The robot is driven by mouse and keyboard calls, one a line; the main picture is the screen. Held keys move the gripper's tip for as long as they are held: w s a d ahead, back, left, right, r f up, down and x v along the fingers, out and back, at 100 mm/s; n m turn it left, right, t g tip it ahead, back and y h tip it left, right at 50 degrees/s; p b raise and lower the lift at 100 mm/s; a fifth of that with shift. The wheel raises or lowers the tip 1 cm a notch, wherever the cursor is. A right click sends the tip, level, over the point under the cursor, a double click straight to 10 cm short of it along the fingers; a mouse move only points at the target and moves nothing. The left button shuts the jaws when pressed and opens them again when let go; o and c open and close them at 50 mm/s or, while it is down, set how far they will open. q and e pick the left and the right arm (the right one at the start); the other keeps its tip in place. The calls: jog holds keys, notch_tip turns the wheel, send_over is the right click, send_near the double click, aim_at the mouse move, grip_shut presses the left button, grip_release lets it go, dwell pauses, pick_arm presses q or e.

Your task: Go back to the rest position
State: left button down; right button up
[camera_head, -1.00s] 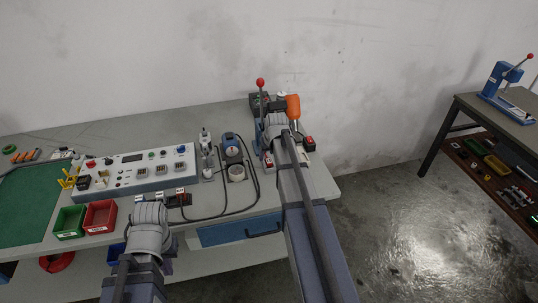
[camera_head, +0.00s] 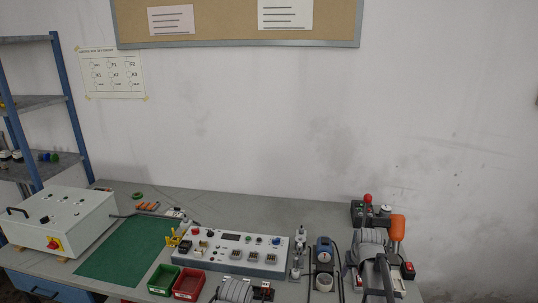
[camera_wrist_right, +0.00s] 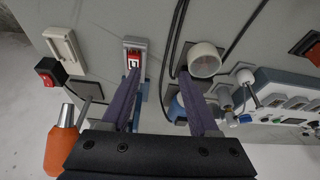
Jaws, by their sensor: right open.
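My right gripper (camera_wrist_right: 161,76) is open in the wrist view, its two dark fingers apart with nothing between them. It hangs over the grey workbench; a red switch in a light housing (camera_wrist_right: 134,60) lies beyond the left fingertip. In the head view my right arm comes in at the lower right, and its grey wrist hides most of that gripper, close to the red-knobbed lever (camera_head: 368,198) and the orange-handled tool (camera_head: 397,228). My left arm shows only as a grey ringed wrist at the bottom edge; its fingers cannot be made out.
The workbench (camera_head: 250,203) holds a control panel (camera_head: 230,254), a green mat (camera_head: 125,250), a green bin (camera_head: 162,281), a red bin (camera_head: 188,284) and a white switch box (camera_head: 60,225). A blue-framed shelf (camera_head: 72,120) stands at left. The bench's back strip is mostly clear.

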jog(key=s+a+n+g, duration=0.2)
jog(key=s+a+n, duration=0.1)
jog(key=s+a, duration=0.8)
jog(key=s+a+f+n+g, duration=0.1)
jog(key=s+a+n+g, duration=0.1)
jog(key=s+a, duration=0.9)
jog(key=a, duration=0.5)
jog(key=shift+a+n+h, duration=0.15)
jog(key=shift+n+h, duration=0.15)
jog(key=shift+n, duration=0.1)
jog(key=shift+o, duration=0.4)
